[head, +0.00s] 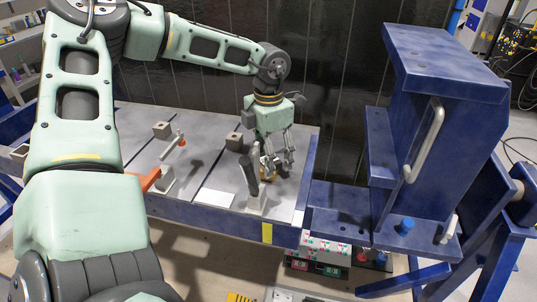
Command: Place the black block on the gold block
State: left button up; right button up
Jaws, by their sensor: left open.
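My left gripper (272,162) hangs fingers-down over the right part of the jig table, with its fingers apart. A small gold thing (267,174), probably the gold block, shows low behind and beside the fingers. It is partly hidden by them and by a clamp handle. I cannot tell whether the fingers touch it. A dark block (234,141) sits on the table to the left of the gripper, apart from it. It looks dark brown, and I cannot be sure it is the black block. My right gripper is not in view.
A clamp with an upright dark handle (252,172) stands close in front of the gripper. A white plate (214,198) lies at the front edge. A tall blue frame (435,130) stands right.

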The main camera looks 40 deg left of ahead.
pick_arm(q)
jog(key=shift+r, duration=0.3)
notch_tip(320, 180, up, 12)
jog(key=b, duration=0.2)
jog(key=shift+f, duration=0.15)
